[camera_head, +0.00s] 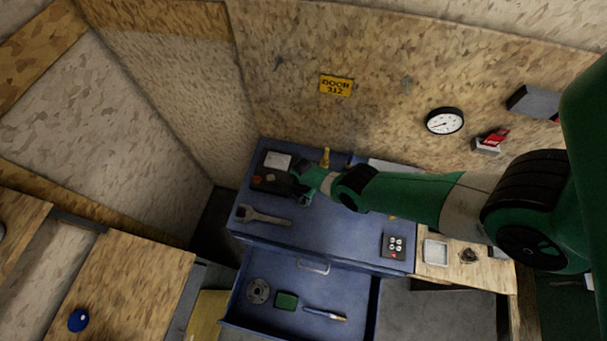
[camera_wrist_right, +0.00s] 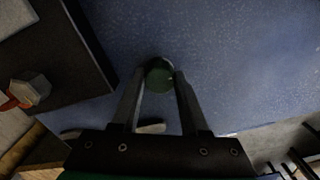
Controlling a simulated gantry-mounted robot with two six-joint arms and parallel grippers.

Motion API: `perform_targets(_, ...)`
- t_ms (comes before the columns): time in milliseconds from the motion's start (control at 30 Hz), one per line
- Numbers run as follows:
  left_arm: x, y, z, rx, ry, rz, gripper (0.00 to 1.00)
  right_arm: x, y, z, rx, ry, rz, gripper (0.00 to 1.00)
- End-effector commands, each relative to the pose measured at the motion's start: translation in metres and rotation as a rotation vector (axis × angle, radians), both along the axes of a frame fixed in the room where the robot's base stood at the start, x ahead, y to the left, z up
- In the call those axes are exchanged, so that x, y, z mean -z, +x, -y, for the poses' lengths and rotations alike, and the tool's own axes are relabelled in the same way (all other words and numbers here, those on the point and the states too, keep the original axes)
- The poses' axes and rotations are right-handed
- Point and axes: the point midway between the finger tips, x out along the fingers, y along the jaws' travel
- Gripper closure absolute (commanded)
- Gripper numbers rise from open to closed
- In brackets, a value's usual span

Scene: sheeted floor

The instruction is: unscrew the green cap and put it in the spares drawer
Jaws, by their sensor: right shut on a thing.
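The green cap (camera_wrist_right: 159,72) shows in the right wrist view as a dark green disc between my fingertips, over the blue top. My right gripper (camera_head: 303,185) is shut on it; it also shows in the right wrist view (camera_wrist_right: 160,82). Whether the cap is still on a thread beneath is hidden. In the head view the gripper covers the cap above the blue cabinet top (camera_head: 330,229). An open blue drawer (camera_head: 350,290) below holds a grey disc, a green block and a blue pen-like tool; no label on it is readable. My left gripper is out of view.
A dark box (camera_head: 265,184) stands just left of the gripper, with a yellow bottle-like thing (camera_head: 325,158) behind. A wrench (camera_head: 263,216) lies in front, and a button box (camera_head: 393,246) stands at the right. A wooden surface (camera_head: 125,275) holds a blue ball-like thing (camera_head: 78,320).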

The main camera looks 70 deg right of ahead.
Motion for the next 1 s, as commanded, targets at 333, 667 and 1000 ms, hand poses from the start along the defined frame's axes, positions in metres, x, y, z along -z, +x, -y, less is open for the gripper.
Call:
perform_targets(333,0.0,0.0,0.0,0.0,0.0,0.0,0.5,0.0,0.0001,0.0,-0.001,0.0,0.0,0.27)
perform_targets(667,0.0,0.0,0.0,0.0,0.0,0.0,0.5,0.0001,-0.0001,0.0,0.0,0.0,0.0,0.31)
perform_targets(1000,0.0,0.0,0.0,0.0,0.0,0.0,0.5,0.0,0.0,0.0,0.1,0.0,0.0,0.31)
